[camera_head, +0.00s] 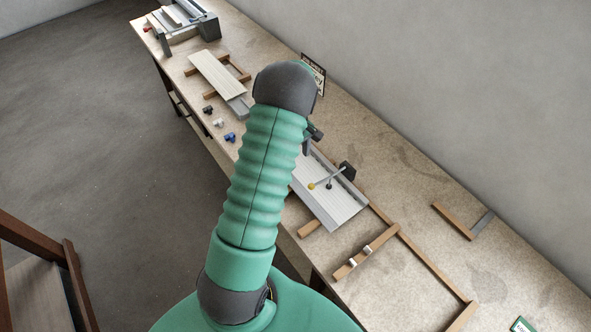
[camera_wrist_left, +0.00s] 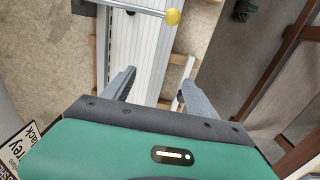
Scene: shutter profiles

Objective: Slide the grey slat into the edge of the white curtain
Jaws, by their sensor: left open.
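The white curtain (camera_head: 328,203), a panel of narrow pale slats, lies on a wooden frame on the bench, partly hidden by my left arm. It also shows in the left wrist view (camera_wrist_left: 146,48), beyond the fingers. A metal rod with a yellow knob (camera_head: 311,186) reaches over it from a dark clamp (camera_head: 347,171). In the head view only a dark part of the gripper (camera_head: 307,146) shows past the arm, near the curtain's far end. I cannot single out the grey slat with certainty.
Another pale slatted panel (camera_head: 217,74) lies farther up the bench, with small black, white and blue pieces (camera_head: 230,137) near the edge. A machine (camera_head: 185,22) stands at the far end. A sign (camera_head: 313,75) stands by the wall. The bench's near right (camera_head: 520,270) is mostly clear.

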